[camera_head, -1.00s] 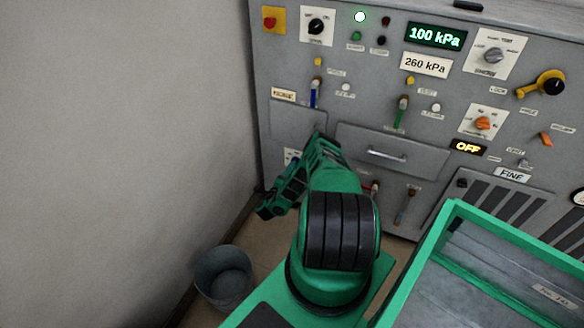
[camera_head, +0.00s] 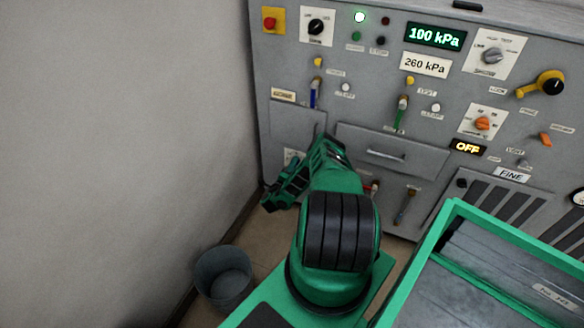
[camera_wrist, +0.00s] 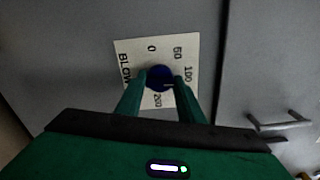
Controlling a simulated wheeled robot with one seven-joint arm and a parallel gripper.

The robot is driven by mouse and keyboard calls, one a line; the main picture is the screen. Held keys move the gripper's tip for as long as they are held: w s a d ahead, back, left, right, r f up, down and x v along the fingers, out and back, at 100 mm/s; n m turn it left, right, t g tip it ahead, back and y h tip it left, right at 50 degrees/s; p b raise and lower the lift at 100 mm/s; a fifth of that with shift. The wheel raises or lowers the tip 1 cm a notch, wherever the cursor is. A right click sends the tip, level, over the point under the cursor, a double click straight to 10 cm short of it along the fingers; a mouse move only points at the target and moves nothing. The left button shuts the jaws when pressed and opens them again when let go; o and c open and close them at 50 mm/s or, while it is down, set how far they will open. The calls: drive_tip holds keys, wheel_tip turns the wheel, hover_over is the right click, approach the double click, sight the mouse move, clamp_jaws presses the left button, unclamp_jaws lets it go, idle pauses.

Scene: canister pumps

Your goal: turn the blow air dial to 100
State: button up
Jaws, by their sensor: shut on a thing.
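The blow air dial is a round blue knob (camera_wrist: 158,73) on a white plate (camera_wrist: 128,52) in the wrist view. The plate reads BLOW, with 0, 50, 100 and 200 around the knob. A small pale mark shows on the knob's lower right side; its exact reading is too small to tell. My gripper (camera_wrist: 162,84) has its two green fingers on either side of the knob, shut on it. In the head view a corner of the white plate (camera_head: 290,156) shows behind my arm; the knob is hidden there.
A drawer handle (camera_wrist: 279,122) lies right of the dial in the wrist view. In the head view the grey panel (camera_head: 385,105) carries several other knobs and levers. A grey bucket (camera_head: 222,275) stands at lower left by the wall, and a green-rimmed tray (camera_head: 450,225) is at right.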

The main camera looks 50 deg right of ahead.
drive_tip(key=shift+f+n, duration=0.1)
drive_tip(key=shift+n, duration=0.4)
drive_tip(key=o, duration=1)
drive_tip(key=shift+a, duration=0.1)
drive_tip(key=v, duration=1)
drive_tip(key=shift+a, duration=0.3)
drive_tip(key=shift+s, duration=0.1)
